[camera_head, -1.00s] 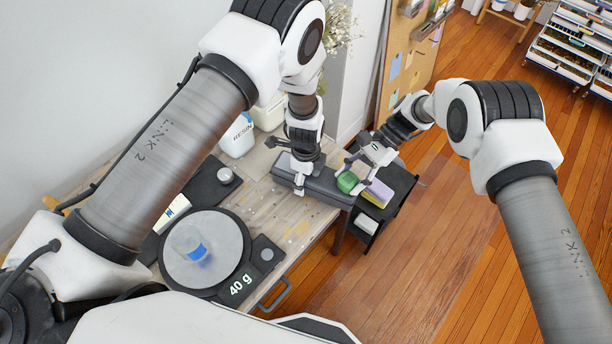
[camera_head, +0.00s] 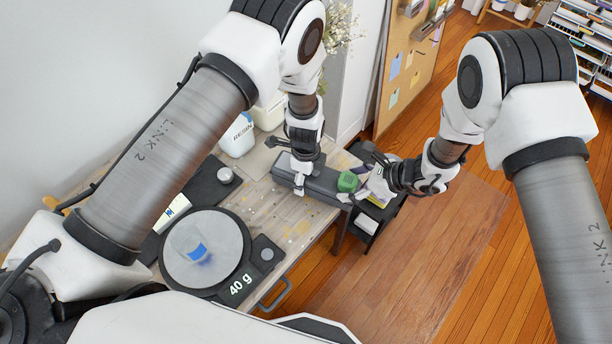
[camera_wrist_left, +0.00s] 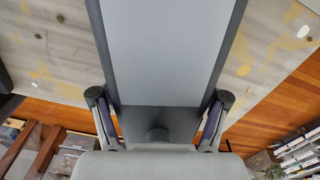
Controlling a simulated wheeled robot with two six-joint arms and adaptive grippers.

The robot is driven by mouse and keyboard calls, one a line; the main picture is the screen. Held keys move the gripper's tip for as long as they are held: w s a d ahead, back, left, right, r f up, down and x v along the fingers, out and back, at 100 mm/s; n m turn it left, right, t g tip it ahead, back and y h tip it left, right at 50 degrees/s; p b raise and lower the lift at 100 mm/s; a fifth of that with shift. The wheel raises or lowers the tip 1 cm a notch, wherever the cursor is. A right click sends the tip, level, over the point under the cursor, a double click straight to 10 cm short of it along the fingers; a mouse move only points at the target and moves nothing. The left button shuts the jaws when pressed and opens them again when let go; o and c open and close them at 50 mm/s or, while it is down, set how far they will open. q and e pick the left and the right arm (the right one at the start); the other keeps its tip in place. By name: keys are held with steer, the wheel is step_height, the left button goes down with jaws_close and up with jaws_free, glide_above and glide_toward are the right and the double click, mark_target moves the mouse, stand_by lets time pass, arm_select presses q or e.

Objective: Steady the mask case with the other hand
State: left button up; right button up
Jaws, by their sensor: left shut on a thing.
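The mask case looks like a long dark grey box (camera_head: 324,183) on the worktable, its right end near the table's edge. My left gripper (camera_head: 300,186) is shut on it from above, toward its left part. In the left wrist view the case (camera_wrist_left: 165,55) fills the middle, with one finger of my left gripper (camera_wrist_left: 160,118) along each side. My right gripper (camera_head: 362,192) is by the right end of the case, beside a green block (camera_head: 348,181). Its fingers are small and partly hidden, so I cannot tell their opening or whether they touch the case.
A scale (camera_head: 243,247) reading 40 g bears a clear cup (camera_head: 190,240) with a blue mark. A resin bottle (camera_head: 238,138) stands behind. A black cart (camera_head: 366,222) stands right of the table. Wooden floor lies open to the right.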

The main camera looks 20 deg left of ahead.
steer(key=shift+r, duration=0.1)
stand_by(0.3)
steer(key=o, duration=0.5)
steer(key=shift+w, duration=0.1)
steer(key=shift+c, duration=0.2)
arm_select(q)
steer(key=o, duration=1.3)
steer(key=shift+f, duration=0.1)
arm_select(e)
steer(key=v, duration=1.2)
arm_select(q)
step_height(320, 180, up, 12)
steer(key=shift+f, duration=0.2)
steer(key=shift+r, duration=0.25)
arm_select(e)
steer(key=shift+a, duration=0.1)
arm_select(q)
steer(key=shift+w, duration=0.1)
